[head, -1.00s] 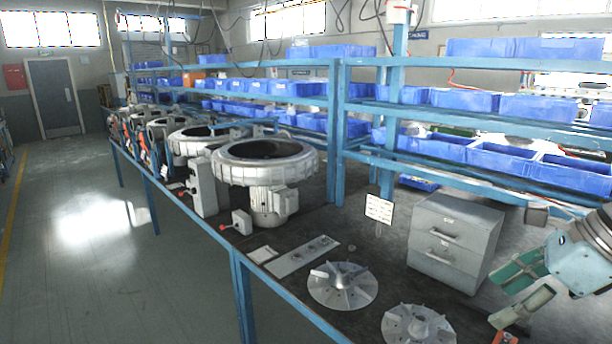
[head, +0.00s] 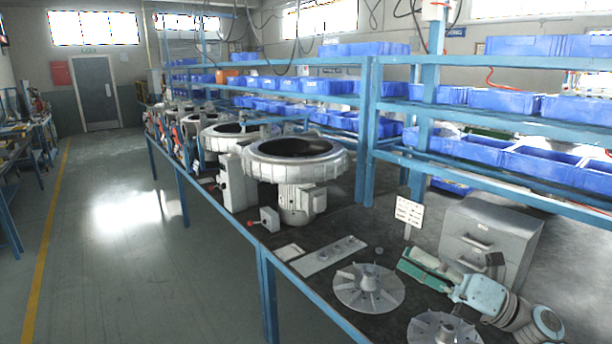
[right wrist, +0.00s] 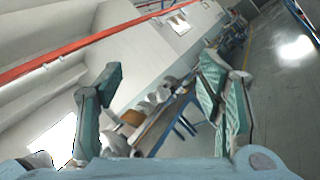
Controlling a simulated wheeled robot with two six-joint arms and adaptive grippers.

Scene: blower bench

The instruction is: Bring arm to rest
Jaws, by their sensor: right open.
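My right gripper (head: 418,267) is in the lower right of the head view, above the bench, in front of the grey drawer cabinet (head: 518,242). Its green-padded fingers point left. In the right wrist view the two fingers (right wrist: 160,72) stand wide apart with nothing between them, so the gripper is open and empty. My left gripper is not in view.
Finned discs (head: 368,288) and (head: 445,330) lie on the dark bench near the right gripper. A small sign (head: 409,212) stands beside the cabinet. Large ring-shaped blower housings (head: 296,150) line the bench. Blue bins (head: 545,165) fill shelves behind. The floor aisle (head: 120,260) is clear at left.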

